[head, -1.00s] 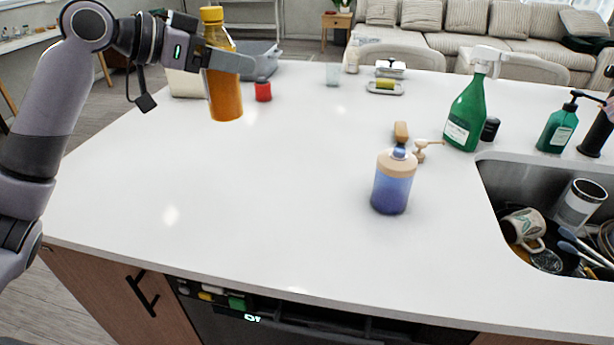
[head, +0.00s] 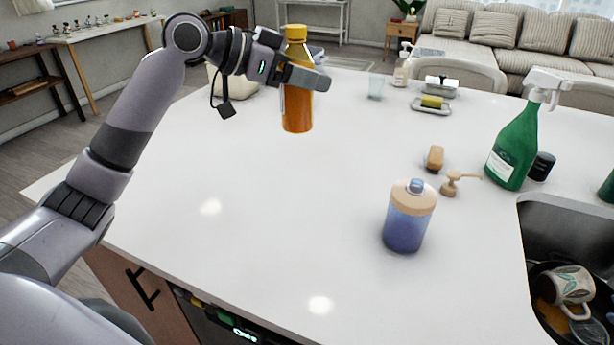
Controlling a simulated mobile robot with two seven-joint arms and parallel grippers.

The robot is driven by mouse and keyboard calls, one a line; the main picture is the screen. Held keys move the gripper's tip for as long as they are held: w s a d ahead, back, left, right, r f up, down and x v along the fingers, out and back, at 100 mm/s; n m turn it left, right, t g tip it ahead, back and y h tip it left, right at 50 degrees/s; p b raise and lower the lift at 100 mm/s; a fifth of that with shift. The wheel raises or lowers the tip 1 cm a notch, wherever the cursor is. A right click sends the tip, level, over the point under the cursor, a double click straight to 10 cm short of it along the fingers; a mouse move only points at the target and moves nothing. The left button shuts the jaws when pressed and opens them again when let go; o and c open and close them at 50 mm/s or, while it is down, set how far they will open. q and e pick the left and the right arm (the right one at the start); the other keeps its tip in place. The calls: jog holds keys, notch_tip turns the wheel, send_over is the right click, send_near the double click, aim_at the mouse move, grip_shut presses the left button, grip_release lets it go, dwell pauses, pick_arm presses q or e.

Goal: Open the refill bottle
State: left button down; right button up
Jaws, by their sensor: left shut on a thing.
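The refill bottle (head: 298,112) holds orange liquid and has a yellow cap (head: 295,33) on its top. My left gripper (head: 310,78) is shut on its upper part and holds it roughly upright over the far left part of the counter. Its cap is clear above the fingers. A blue dispenser bottle (head: 408,222) with a beige collar stands on the counter, to the right of and nearer than the refill bottle. A beige pump head (head: 454,186) lies apart from it on the counter. My right gripper is not in view.
A green spray bottle (head: 514,150) and a small black object (head: 541,167) stand at the right. The sink (head: 565,235) holds a mug (head: 568,287). A brown block (head: 435,158), a yellow sponge (head: 432,102) and a clear glass (head: 376,88) are farther back. The counter's left middle is clear.

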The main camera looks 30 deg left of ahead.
pick_arm(q)
notch_tip(320, 180, down, 17)
jog(key=shift+f, duration=0.2)
jog(key=shift+f, duration=0.15)
jog(key=shift+c, duration=0.9)
grip_release()
jog(key=b+v, duration=0.2)
jog(key=v, duration=1)
